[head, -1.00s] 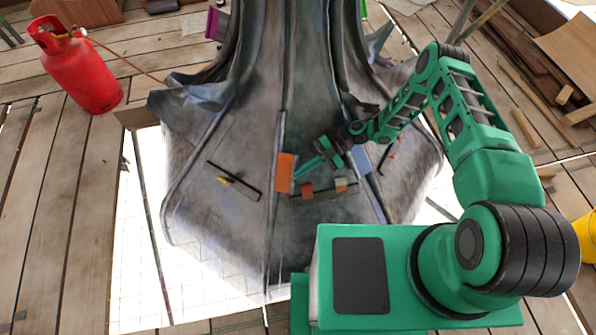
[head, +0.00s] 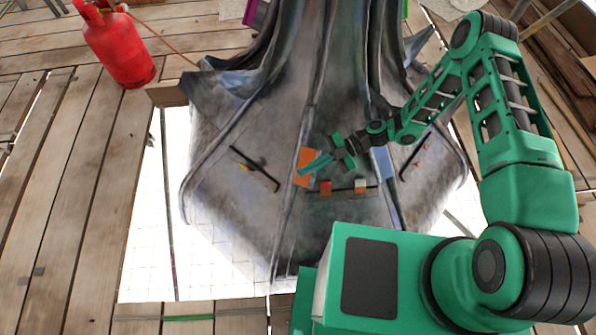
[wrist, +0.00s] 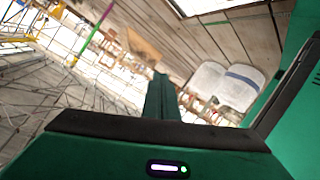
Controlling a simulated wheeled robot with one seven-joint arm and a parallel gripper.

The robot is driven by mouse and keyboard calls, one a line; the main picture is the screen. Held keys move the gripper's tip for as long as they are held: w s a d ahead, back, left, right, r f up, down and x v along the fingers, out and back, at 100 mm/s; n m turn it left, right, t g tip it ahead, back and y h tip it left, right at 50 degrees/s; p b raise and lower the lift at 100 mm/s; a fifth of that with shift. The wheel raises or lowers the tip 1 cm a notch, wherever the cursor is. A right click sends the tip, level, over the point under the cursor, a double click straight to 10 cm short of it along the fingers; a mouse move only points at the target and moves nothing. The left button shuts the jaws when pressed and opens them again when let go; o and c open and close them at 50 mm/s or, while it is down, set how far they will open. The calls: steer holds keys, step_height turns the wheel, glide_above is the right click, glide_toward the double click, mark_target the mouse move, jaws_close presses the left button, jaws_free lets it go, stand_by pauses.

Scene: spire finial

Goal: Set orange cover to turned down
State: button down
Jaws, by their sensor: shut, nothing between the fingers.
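The orange cover (head: 302,168) is a flat orange plate on the grey metal spire, left of my gripper in the head view. My gripper (head: 306,170) is shut and empty. In the head view its green fingers point left and their tips overlap the orange cover; I cannot tell whether they touch it. In the wrist view the shut fingers (wrist: 160,98) stand at the middle, and the orange cover is not visible there.
Just below are a rail with a red block (head: 325,187) and a pale block (head: 360,185). A blue plate (head: 383,162) lies right of the gripper. A dark bar (head: 255,168) is at left. A red gas cylinder (head: 118,45) stands on the planks.

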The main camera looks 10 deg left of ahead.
steer(key=s+a+f+n+h, duration=0.1)
steer(key=s+f+n+h, duration=0.15)
steer(key=s+h, duration=0.35)
steer(key=w+r+n+t+h, duration=0.2)
steer(key=w+r+t+h, duration=0.5)
steer(key=w+r, duration=0.2)
glide_above(311, 173)
steer(key=s, duration=0.1)
steer(key=shift+h, duration=0.3)
steer(key=f, duration=1.1)
steer(key=shift+a+f, duration=0.25)
steer(key=shift+f, duration=0.05)
steer(key=shift+w+d+f, duration=0.3)
steer(key=shift+w+f, duration=0.15)
steer(key=shift+f, duration=0.15)
